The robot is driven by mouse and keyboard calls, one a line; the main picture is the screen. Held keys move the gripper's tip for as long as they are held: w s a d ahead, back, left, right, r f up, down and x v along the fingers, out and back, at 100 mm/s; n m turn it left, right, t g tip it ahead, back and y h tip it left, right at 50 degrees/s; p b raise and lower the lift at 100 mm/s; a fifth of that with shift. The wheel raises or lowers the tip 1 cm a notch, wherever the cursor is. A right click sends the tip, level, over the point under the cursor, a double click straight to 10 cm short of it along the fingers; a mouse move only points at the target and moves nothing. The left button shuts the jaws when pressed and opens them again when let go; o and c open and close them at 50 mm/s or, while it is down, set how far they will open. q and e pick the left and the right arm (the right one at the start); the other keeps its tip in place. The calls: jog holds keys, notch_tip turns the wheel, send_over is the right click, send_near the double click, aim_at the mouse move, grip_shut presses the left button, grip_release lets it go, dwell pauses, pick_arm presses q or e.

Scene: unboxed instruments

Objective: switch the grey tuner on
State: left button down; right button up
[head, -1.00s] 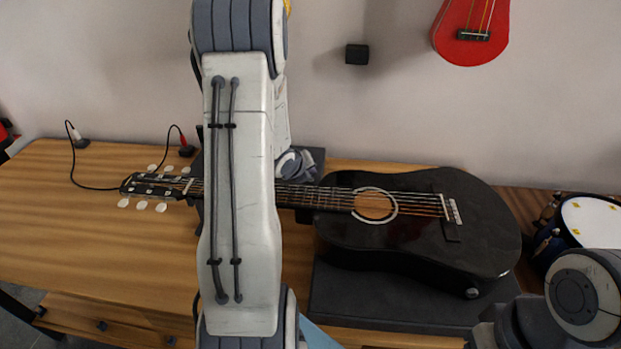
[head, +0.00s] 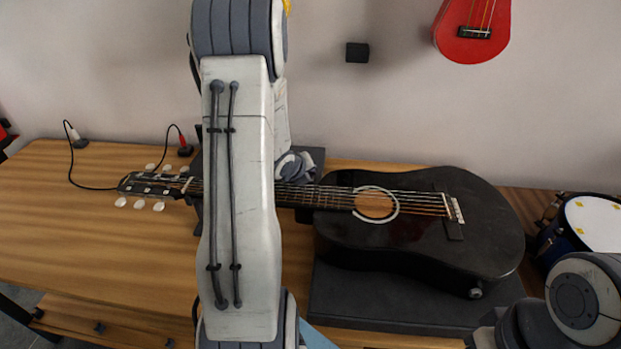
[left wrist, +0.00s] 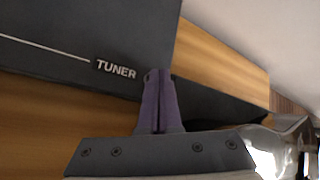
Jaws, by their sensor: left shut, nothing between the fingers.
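The grey tuner itself cannot be made out in either view. In the left wrist view a dark panel (left wrist: 100,25) carries the white word TUNER (left wrist: 116,69) and a thin white line. My left gripper (left wrist: 158,78) has its two purple fingers pressed together and empty. Their tips overlap the panel's edge in the picture, just right of the label; whether they touch it I cannot tell. In the head view my left arm hides its own fingers and the area behind it. A dark board (head: 317,155) shows behind the guitar neck there. My right gripper is out of view.
A black guitar (head: 420,240) lies across the wooden table (head: 60,215), its neck passing behind my left arm. A blue drum (head: 560,245) stands at right. Cables with plugs (head: 184,148) lie at the back left. A red instrument (head: 478,25) hangs on the wall.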

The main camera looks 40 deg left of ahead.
pick_arm(q)
jog(key=shift+f, duration=0.15)
dwell(0.3)
jog(key=shift+r, duration=0.65)
jog(key=shift+r+p, duration=0.1)
jog(key=shift+p, duration=0.2)
notch_tip(320, 180, up, 6)
jog(key=p, duration=0.4)
jog(key=shift+p, duration=0.3)
